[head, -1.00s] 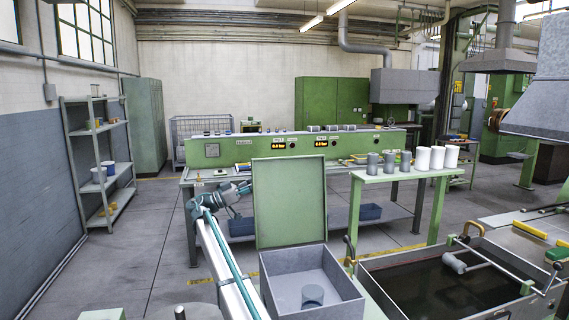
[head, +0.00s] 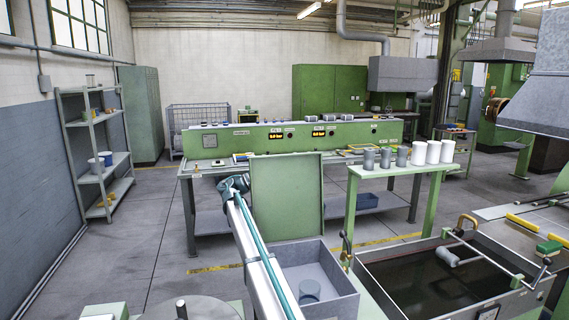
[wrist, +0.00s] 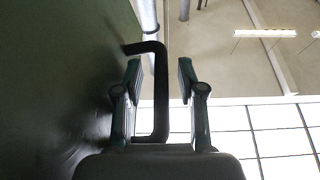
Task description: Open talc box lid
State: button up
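The talc box (head: 340,290) is a grey open-topped box at the bottom centre of the head view, with a round grey container (head: 309,291) inside. Its green lid (head: 287,198) stands upright at the back edge. My arm reaches past the box's left side, and its wrist shows just left of the lid; the gripper's fingers are not clear there. In the wrist view my gripper (wrist: 158,76) is open, its two fingers apart. A black bar handle (wrist: 160,90) on a dark green surface lies between them, with gaps visible on both sides.
A green control bench (head: 290,138) stands behind the lid. To the right are a green table (head: 385,171) with several grey and white cylinders and a dark-filled tank (head: 362,269). A shelf rack (head: 97,150) stands at the left wall. The floor between is clear.

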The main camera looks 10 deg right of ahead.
aim_at(288, 166)
grip_shut()
dwell(0.5)
jog(key=shift+s+d+f+m+b, duration=0.15)
jog(key=shift+s+m+b, duration=0.25)
jog(key=shift+b, duration=0.6)
jog(key=s+b, duration=0.1)
jog(key=b, duration=0.1)
jog(key=shift+s+m+g+b, duration=0.3)
jog(key=shift+m+g, duration=0.1)
jog(key=shift+s+d+r+m+b, duration=0.1)
jog(key=shift+s+r+m+b, duration=0.25)
jog(key=shift+s+b, duration=0.55)
jog(key=shift+s+r+m+g+b, duration=0.4)
jog(key=shift+s+m+b, duration=0.15)
jog(key=shift+b, duration=0.2)
jog(key=shift+w, duration=0.1)
